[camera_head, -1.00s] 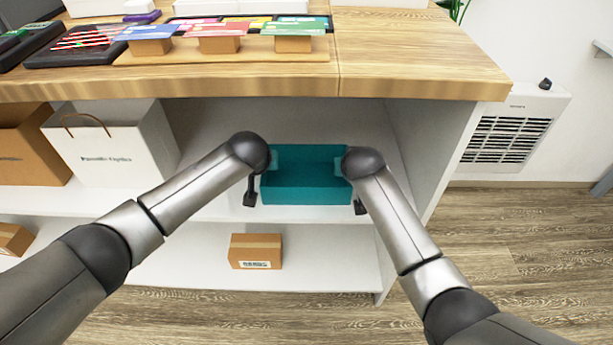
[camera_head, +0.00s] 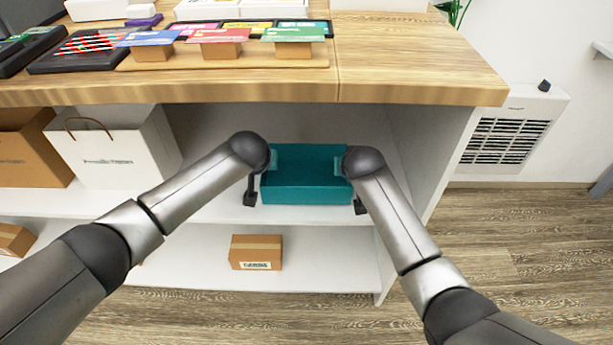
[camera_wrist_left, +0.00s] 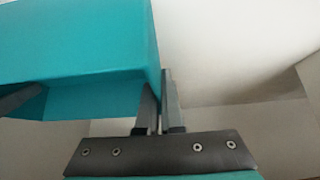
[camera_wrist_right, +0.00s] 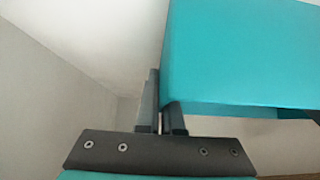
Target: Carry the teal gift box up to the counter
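The teal gift box (camera_head: 306,192) is in the upper shelf bay under the wooden counter (camera_head: 425,80), between my two grippers. It looks open at the top. Whether its base touches the shelf, I cannot tell. My left gripper (camera_wrist_left: 159,88) has its fingers close together on either side of the box's near side wall. My right gripper (camera_wrist_right: 163,90) pinches the opposite wall in the same way. In the head view my wrists hide most of both grippers. The box also fills the upper left of the left wrist view (camera_wrist_left: 75,40) and the upper right of the right wrist view (camera_wrist_right: 240,50).
The counter overhangs the box. Card stands (camera_head: 215,46) and dark trays (camera_head: 85,50) occupy its left part; its right front is bare. A white bag (camera_head: 112,150) stands left on the shelf (camera_head: 210,212). A small carton (camera_head: 255,252) sits below. A side panel (camera_head: 432,150) closes the right.

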